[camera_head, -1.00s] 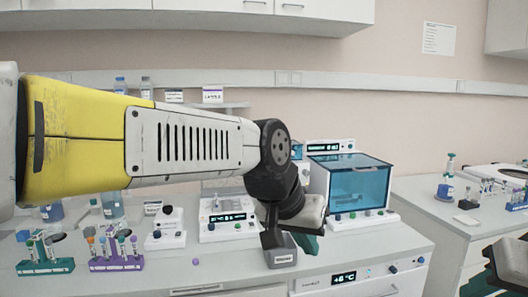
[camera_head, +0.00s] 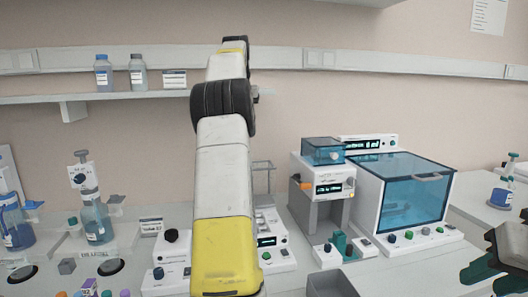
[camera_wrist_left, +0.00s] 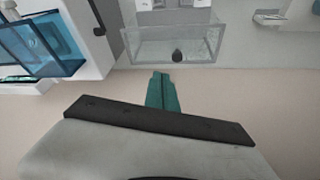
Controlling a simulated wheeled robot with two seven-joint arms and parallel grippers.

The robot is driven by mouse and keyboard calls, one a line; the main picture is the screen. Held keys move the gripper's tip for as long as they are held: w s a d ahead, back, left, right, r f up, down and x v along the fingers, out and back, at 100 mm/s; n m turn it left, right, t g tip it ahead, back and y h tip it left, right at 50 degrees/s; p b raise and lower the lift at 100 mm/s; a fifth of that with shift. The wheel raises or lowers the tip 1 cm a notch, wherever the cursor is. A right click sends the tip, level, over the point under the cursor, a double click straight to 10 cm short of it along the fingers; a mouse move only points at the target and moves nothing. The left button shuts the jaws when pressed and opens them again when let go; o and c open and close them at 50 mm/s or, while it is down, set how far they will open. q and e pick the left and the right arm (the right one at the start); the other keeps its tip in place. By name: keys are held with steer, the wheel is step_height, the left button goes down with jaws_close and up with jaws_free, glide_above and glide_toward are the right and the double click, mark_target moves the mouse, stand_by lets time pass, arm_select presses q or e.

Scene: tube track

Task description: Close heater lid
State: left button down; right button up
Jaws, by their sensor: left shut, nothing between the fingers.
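The heater (camera_head: 270,240) is a white unit with a lit display, partly hidden behind my left arm in the head view. Its clear lid (camera_head: 263,166) stands raised at the back. The left wrist view also shows the clear lid (camera_wrist_left: 195,46), with a dark knob. My left gripper (camera_wrist_left: 162,78) is shut and empty, its green fingertips close to the lid's edge; I cannot tell whether they touch. In the head view this gripper is hidden behind its arm. My right gripper (camera_head: 485,277) is at the lower right, its green fingers apart, away from the heater.
Right of the heater stand a white device with a small blue cover (camera_head: 323,151) and a larger box with a blue see-through cover (camera_head: 403,190). Bottles (camera_head: 95,222) and tube caps crowd the left. A shelf (camera_head: 75,98) runs along the wall.

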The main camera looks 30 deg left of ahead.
arm_select(q)
steer(key=w+a+f, duration=0.1)
steer(key=f, duration=0.2)
steer(key=w+a+f, duration=0.1)
steer(key=a+f, duration=0.1)
steer(key=f, duration=0.2)
steer(key=w+a+f, duration=0.1)
steer(key=a+f, duration=0.1)
steer(key=f, duration=0.2)
steer(key=shift+w+f, duration=0.1)
steer(key=shift+f, duration=0.05)
